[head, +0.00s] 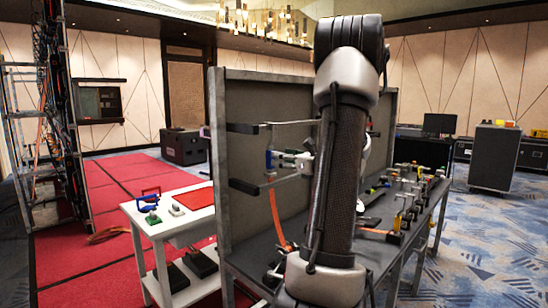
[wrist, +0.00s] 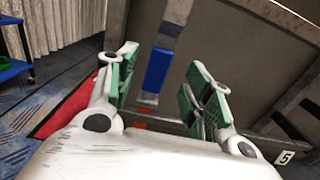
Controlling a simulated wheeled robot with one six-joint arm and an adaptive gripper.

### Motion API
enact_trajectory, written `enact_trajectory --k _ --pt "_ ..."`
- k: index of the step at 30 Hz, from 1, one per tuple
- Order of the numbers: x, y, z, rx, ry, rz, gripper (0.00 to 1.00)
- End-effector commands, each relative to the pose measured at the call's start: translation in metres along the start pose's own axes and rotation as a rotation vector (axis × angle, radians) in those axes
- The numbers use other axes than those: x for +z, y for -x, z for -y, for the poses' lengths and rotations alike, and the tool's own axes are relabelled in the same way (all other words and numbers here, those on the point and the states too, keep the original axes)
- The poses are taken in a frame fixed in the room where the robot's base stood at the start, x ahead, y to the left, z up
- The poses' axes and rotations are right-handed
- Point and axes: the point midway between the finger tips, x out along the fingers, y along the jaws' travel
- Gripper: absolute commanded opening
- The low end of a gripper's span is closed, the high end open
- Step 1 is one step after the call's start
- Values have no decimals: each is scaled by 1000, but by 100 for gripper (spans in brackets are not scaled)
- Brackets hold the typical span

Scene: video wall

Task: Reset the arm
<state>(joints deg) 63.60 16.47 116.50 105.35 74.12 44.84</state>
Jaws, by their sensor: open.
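My arm stands upright across the middle of the head view and hides part of the bench. My gripper (head: 286,159) is at the grey panel, pointing left at a small blue part (head: 269,160) on a white and metal fitting. In the wrist view my gripper (wrist: 163,75) is open, its green-padded fingers apart. The blue part (wrist: 157,69) shows in the gap between them, seemingly beyond the fingertips; I cannot tell whether they touch it. Nothing is held.
The grey panel (head: 225,100) has dark brackets and an orange cable (head: 277,215) below. The workbench (head: 250,268) holds several tools at right. A white side table (head: 160,226) with a red mat (head: 194,198) stands left. A cable rack (head: 62,120) is further left.

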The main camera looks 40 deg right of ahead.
Motion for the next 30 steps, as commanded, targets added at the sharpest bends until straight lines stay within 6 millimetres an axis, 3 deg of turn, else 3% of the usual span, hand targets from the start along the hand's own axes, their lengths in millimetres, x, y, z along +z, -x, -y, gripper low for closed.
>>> enact_trajectory --k 3,9,21,26,30 --pt "0 26 1 -3 0 1 51" --pt "0 49 0 -1 0 1 51" --pt "-4 54 1 -2 67 -16 51" --pt "-65 81 -32 139 263 -223 51" --pt "-107 125 -94 415 540 -429 51"
